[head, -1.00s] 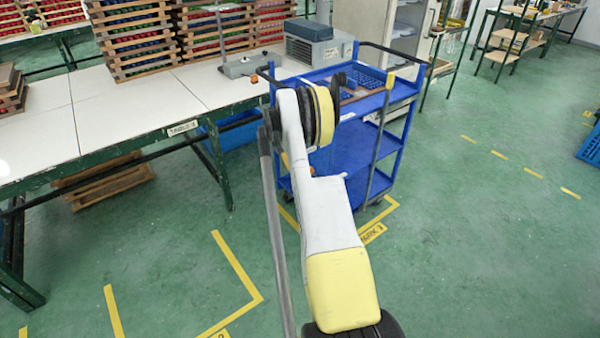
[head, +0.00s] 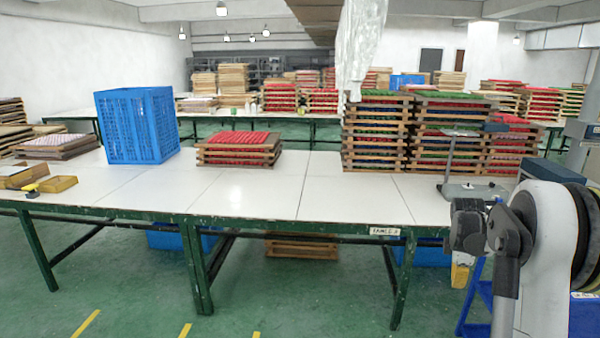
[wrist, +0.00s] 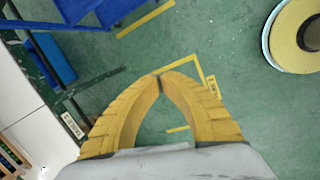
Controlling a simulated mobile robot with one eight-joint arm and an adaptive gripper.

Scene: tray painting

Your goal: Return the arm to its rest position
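My gripper (wrist: 158,80) shows in the wrist view. Its two yellow ribbed fingers meet at the tips, with nothing between them and green floor behind.
The long white table (head: 250,194) holds a blue crate (head: 138,125), stacked trays (head: 238,150) and a small stand (head: 470,191). A blue cart (head: 475,300) is partly hidden behind my arm. Open green floor (head: 300,290) with yellow lines lies in front.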

